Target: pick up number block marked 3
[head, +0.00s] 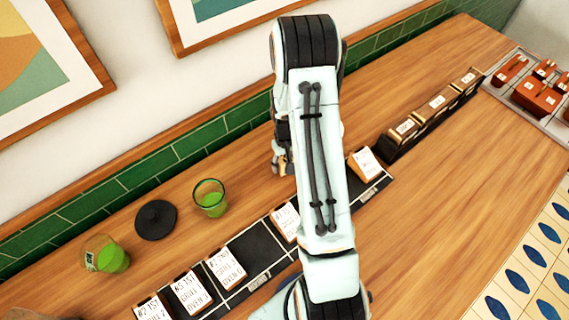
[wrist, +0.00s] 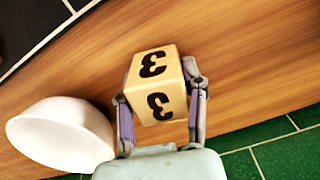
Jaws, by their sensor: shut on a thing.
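The number block (wrist: 156,66) is a pale yellow cube with a black 3 on two visible faces in the wrist view. My gripper (wrist: 160,92) has one finger on each side of the block and is shut on it. Wood counter shows beyond the block; I cannot tell how far it is above the surface. In the head view my arm covers the block, and only part of my gripper shows at the arm's left edge.
A white bowl (wrist: 62,134) is close to my left finger. In the head view, two glasses with green contents (head: 209,198) (head: 112,258) and a black disc (head: 155,219) stand left. A black card board (head: 240,270) runs beneath my arm. Clear counter (head: 430,190) lies right.

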